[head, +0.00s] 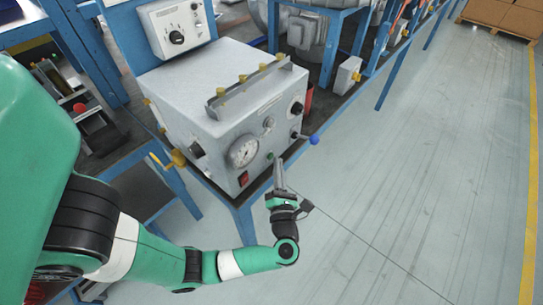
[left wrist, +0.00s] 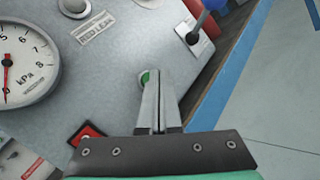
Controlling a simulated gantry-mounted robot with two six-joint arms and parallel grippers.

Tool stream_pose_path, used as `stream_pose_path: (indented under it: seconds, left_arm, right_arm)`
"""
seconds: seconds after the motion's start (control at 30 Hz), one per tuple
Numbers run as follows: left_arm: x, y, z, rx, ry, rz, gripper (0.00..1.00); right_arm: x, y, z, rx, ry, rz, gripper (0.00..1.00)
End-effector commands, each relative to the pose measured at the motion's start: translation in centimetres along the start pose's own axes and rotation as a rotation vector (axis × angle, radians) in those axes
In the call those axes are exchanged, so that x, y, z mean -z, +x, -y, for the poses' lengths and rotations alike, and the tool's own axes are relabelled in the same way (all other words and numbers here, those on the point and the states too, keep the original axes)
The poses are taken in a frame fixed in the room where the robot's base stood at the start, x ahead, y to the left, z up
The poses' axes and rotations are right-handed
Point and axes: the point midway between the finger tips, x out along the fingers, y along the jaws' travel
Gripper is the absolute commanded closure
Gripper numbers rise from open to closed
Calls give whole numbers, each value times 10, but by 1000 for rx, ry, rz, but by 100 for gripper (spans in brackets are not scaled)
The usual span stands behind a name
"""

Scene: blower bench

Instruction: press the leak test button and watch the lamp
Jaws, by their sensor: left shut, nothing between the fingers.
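The leak tester (head: 222,107) is a light grey box on the bench. Its front face carries a small green button (head: 270,155), which also shows in the left wrist view (left wrist: 144,77), partly covered by my fingertips. My left gripper (head: 277,162) is shut and empty, its fingertips at the button in the left wrist view (left wrist: 154,76). I cannot tell whether they touch it. A small round fitting (head: 268,122) above the button may be the lamp; I cannot tell if it is lit. In the left wrist view this fitting (left wrist: 75,7) is cut off by the top edge. My right gripper is out of view.
A pressure gauge (head: 243,151) and a red switch (head: 243,178) sit left of the button. A lever with a blue ball (head: 314,139) sticks out to the right. A yellow-handled valve (head: 176,158) is on the left side. Open floor (head: 430,150) lies to the right.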

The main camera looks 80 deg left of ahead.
Motion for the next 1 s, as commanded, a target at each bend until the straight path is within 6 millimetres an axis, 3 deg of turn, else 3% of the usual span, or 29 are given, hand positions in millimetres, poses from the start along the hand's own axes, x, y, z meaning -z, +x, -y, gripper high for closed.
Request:
stream_pose_path:
  seconds: [1.0]
  left_arm:
    - [4,6,-5,-1,-1,-1,100]
  right_arm:
    - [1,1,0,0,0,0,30]
